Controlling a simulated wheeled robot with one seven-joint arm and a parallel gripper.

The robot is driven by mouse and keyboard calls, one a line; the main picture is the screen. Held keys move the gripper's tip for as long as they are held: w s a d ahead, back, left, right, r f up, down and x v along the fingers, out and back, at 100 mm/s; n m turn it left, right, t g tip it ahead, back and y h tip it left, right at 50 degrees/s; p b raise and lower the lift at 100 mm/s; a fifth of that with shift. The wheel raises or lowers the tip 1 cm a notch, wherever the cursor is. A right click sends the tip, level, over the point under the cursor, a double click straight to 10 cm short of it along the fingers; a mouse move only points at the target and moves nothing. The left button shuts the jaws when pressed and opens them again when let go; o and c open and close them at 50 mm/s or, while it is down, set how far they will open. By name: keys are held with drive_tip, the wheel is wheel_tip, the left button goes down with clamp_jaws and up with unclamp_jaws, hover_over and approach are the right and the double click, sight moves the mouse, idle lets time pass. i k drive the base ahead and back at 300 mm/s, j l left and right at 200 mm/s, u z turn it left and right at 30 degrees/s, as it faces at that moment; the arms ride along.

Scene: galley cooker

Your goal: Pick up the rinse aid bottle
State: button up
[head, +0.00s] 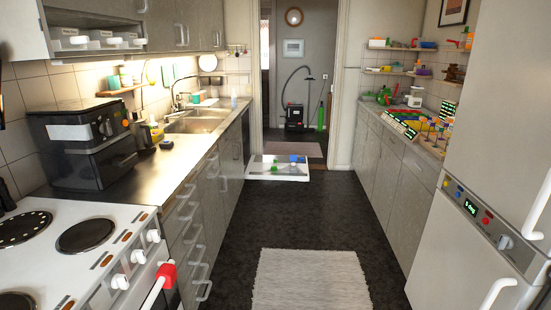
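I cannot surely pick out the rinse aid bottle at this distance. A small pale upright bottle-like thing (234,101) stands at the far end of the left counter, past the sink. A small blue thing (293,159) and a small green thing (275,168) are on or just above a low white open door (257,170) at the far end of the left cabinets; they are too small to name. My gripper is not in view.
The dark floor (225,245) is open down the middle, with a pale rug (310,280). A cooker (75,250) and black countertop oven (82,140) are left. A fridge (490,130) and crowded right counter (400,130) are right. The low white door juts into the aisle.

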sight(233, 98)
drive_tip(key=i+u, duration=0.15)
drive_tip(key=i, duration=4.45)
drive_tip(key=i+z, duration=0.15)
drive_tip(key=i, duration=0.6)
drive_tip(key=i+j, duration=0.15)
drive_tip(key=i, duration=0.65)
drive_tip(key=i+u, duration=0.15)
drive_tip(key=u, duration=0.25)
drive_tip(key=i+l+u, duration=0.15)
drive_tip(key=u, duration=0.2)
drive_tip(key=i+l+u, duration=0.1)
drive_tip(key=u, duration=0.3)
drive_tip(key=i+l+u, duration=0.1)
drive_tip(key=i+l, duration=0.15)
drive_tip(key=l, duration=0.15)
drive_tip(key=i+l+u, duration=0.1)
drive_tip(key=l, duration=0.3)
drive_tip(key=i+l+u, duration=0.1)
drive_tip(key=i+l, duration=0.2)
drive_tip(key=l, duration=0.1)
